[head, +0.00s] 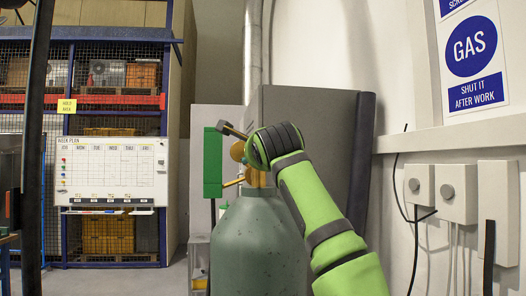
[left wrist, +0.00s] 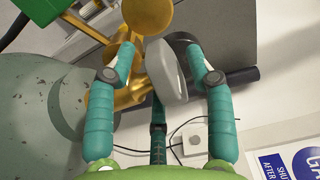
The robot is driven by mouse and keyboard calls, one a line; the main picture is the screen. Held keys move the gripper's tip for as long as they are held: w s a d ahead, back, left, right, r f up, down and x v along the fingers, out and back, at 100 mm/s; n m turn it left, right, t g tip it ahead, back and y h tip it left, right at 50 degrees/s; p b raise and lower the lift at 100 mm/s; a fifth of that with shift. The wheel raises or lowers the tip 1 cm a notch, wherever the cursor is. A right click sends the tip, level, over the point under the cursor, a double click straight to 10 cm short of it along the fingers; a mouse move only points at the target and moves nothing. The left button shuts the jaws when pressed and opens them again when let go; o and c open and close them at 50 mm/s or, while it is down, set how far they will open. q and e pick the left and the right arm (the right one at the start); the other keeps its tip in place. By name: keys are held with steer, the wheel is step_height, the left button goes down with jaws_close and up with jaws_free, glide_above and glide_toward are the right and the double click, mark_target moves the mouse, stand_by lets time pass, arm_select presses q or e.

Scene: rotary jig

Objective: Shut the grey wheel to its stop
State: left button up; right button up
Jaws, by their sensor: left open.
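The grey wheel (left wrist: 166,70) shows in the left wrist view, tilted and seen partly edge-on, beside the brass valve fittings (left wrist: 148,17). My left gripper (left wrist: 160,60) is open, with one teal finger on each side of the wheel. I see a gap at the left finger; whether the right finger touches is not clear. In the head view my green left arm reaches to the valve on top of the green gas cylinder (head: 250,240). The wheel and my fingertips are hidden there behind the arm. My right gripper is not in view.
A green block (head: 212,162) stands left of the brass valve. A grey cabinet (head: 345,140) is close behind the cylinder. Grey wall boxes (head: 457,193) with hanging cables are at the right. A whiteboard (head: 112,170) and shelving stand at the far left.

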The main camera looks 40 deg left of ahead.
arm_select(q)
steer(key=v, duration=0.8)
steer(key=shift+s+d, duration=0.25)
steer(key=shift+d, duration=0.1)
